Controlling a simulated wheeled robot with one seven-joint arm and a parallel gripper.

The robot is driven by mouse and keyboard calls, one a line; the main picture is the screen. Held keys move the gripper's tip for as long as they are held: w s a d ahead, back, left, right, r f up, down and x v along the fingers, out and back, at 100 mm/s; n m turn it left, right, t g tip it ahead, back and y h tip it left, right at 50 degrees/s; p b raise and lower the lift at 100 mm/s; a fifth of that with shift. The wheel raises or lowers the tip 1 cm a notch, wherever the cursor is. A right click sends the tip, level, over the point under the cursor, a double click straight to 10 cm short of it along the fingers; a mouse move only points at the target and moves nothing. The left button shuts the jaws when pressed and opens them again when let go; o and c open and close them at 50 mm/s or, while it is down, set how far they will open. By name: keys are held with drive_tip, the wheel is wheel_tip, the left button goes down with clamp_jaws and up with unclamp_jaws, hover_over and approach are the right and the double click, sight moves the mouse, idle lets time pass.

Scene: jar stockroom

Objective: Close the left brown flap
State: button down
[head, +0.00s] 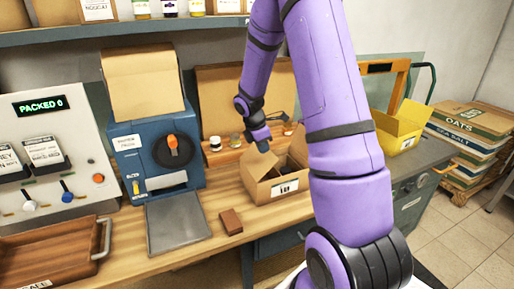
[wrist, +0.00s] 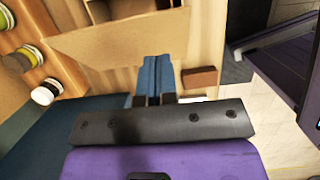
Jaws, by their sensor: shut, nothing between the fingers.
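An open brown cardboard box (head: 270,190) with a white label stands on the wooden bench in the head view. Its left brown flap (head: 257,162) stands up and tilts outward. My gripper (head: 264,147) is just above this flap, with its fingers closed and empty. In the wrist view the shut blue fingertips (wrist: 154,62) lie over the lower edge of a broad brown flap (wrist: 120,38); I cannot tell whether they touch it. Part of the box's opening shows above the flap.
A small brown block (head: 230,222) lies left of the box. A blue machine (head: 155,150) with a grey plate stands further left. Jars (head: 215,143) stand behind the box. A yellow box (head: 398,128) is at the right.

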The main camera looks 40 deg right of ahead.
sight(271, 158)
drive_tip(key=shift+s+d+f+t+y, duration=0.1)
drive_tip(key=shift+s+d+f+y, duration=0.1)
drive_tip(key=shift+d+y, duration=0.3)
drive_tip(key=shift+s+d+f+t+y, duration=0.1)
drive_tip(key=shift+d+f+y, duration=0.2)
drive_tip(key=shift+d, duration=0.2)
drive_tip(key=shift+s+d+f+t+y, duration=0.1)
drive_tip(key=shift+s+d+f+y, duration=0.05)
drive_tip(key=shift+d+y, duration=0.35)
drive_tip(key=shift+s+d+f+t+y, duration=0.2)
drive_tip(key=shift+d+f+t+y, duration=0.05)
drive_tip(key=shift+d+f+y, duration=0.6)
drive_tip(key=shift+s+d+f+t+y, duration=0.3)
drive_tip(key=shift+d+f+y, duration=0.45)
drive_tip(key=shift+f, duration=0.2)
drive_tip(key=shift+s+d+f+t+y, duration=0.15)
drive_tip(key=shift+d+f+t+y, duration=0.1)
drive_tip(key=shift+d+f+y, duration=0.6)
drive_tip(key=shift+f, duration=0.15)
drive_tip(key=shift+r, duration=0.2)
